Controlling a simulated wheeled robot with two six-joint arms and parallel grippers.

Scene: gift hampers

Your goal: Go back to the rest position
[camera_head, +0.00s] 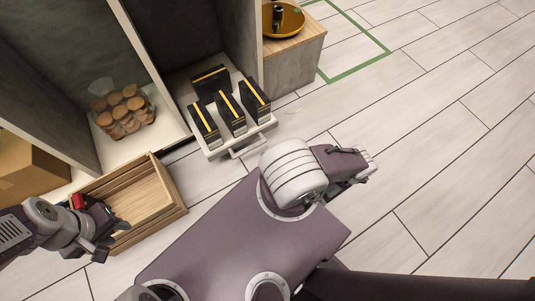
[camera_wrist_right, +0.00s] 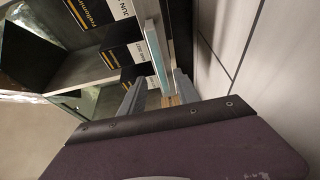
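My left gripper (camera_head: 106,232) comes in from the left and hangs over the left part of a wooden crate (camera_head: 180,207). Its dark fingers look apart, with nothing clear between them. A small red thing (camera_head: 78,201) shows right beside it; I cannot tell whether it touches the gripper. My right gripper (camera_wrist_right: 150,95) shows in the right wrist view with its two grey fingers apart and no held object visible between them. In the head view I cannot make out the right gripper's fingertips.
Black boxes with yellow stripes (camera_head: 231,113) stand on a pulled-out white shelf (camera_head: 213,153). A bag of round brown biscuits (camera_head: 122,110) sits in the cabinet. A cardboard box (camera_head: 30,168) is at left. A golden tray (camera_head: 283,24) is on the wooden top. Floor at right is clear.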

